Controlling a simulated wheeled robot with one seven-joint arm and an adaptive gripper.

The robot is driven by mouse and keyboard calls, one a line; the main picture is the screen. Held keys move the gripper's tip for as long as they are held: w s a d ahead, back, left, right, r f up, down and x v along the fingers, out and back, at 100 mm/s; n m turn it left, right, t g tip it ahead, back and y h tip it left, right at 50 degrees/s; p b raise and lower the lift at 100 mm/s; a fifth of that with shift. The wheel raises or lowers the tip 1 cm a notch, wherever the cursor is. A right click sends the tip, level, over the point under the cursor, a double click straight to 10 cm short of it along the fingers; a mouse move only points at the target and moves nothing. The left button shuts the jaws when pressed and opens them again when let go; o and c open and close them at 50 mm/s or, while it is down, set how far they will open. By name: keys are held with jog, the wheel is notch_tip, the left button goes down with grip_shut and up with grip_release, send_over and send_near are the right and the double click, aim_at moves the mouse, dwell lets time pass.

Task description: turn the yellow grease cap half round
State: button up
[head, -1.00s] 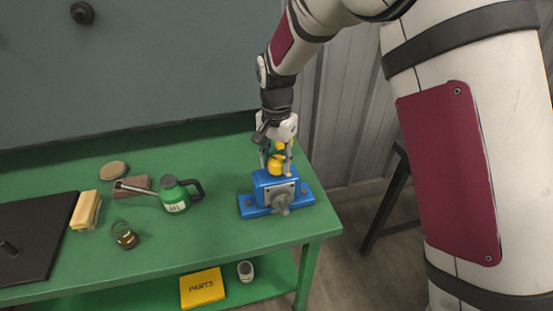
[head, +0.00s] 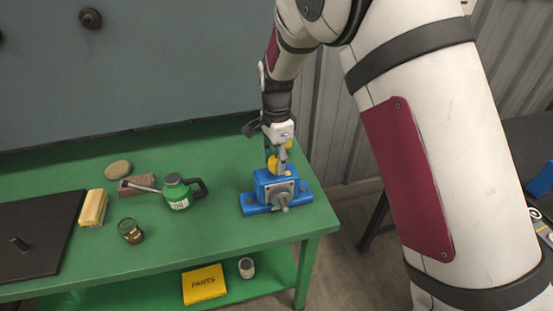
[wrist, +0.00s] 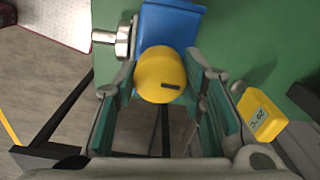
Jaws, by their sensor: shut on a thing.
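The yellow grease cap (head: 271,162) sits on top of the blue bearing block (head: 262,183) near the right end of the green bench. My gripper (head: 279,160) points down over it and is shut on the cap, one finger in front of it in the head view. In the wrist view the round cap (wrist: 160,70) with a short dark mark lies between the two green-padded fingers of my gripper (wrist: 158,78). The blue block (wrist: 168,25) shows behind it, with a metal shaft end at its left side. The cap's underside is hidden.
A yellow tag (wrist: 262,115) is beside the right finger. The bench's right edge is close to the block.

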aim_at(277, 159)
dwell(0.3)
jog(key=o, duration=1.1)
jog(key=shift+o, duration=0.2)
jog(key=shift+r, duration=0.1)
notch_tip(277, 159, up, 12)
